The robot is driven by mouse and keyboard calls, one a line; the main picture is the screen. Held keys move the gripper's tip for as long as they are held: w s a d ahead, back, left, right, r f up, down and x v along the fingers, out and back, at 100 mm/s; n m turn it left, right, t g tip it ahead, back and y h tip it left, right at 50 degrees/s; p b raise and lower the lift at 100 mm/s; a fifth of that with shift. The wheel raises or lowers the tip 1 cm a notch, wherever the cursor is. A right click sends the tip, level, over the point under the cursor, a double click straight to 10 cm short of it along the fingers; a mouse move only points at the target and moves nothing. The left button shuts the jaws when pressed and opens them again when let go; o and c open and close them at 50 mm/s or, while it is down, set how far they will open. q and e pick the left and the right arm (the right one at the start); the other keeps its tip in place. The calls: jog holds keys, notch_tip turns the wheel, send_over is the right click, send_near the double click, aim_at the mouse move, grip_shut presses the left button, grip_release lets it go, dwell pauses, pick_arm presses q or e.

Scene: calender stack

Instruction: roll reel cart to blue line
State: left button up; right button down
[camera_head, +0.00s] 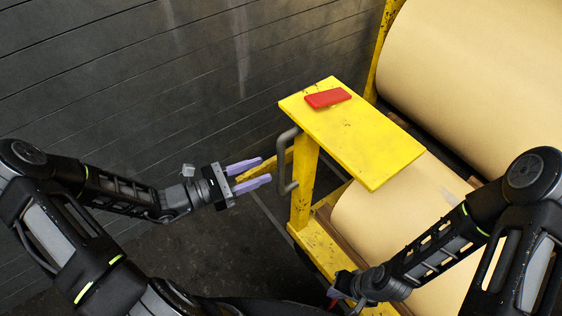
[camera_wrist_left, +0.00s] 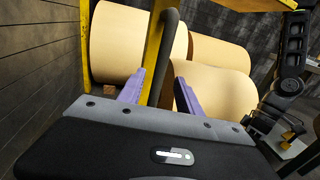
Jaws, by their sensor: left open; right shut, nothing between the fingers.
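The reel cart has a yellow frame (camera_head: 304,185) with a flat yellow top plate (camera_head: 365,140) and carries large tan reels (camera_head: 470,70). A dark grey bar handle (camera_head: 286,165) sits on the cart's near left side. My left gripper (camera_head: 267,170) is open, its two purple fingers pointing at the handle, tips just short of it. In the left wrist view the handle (camera_wrist_left: 165,60) stands upright between the fingers, with tan reels (camera_wrist_left: 215,95) behind. My right gripper (camera_wrist_left: 280,135) is shut and empty, low beside the cart. The blue line is not in view.
A red block (camera_head: 327,98) lies on the top plate. A dark plank wall (camera_head: 130,75) runs along the left and back. The dark floor (camera_head: 240,245) between my left arm and the cart looks clear.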

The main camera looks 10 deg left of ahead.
aim_at(281, 163)
pick_arm(q)
jog(key=x, duration=0.7)
jog(key=shift+c, duration=0.2)
grip_shut()
dwell(1.1)
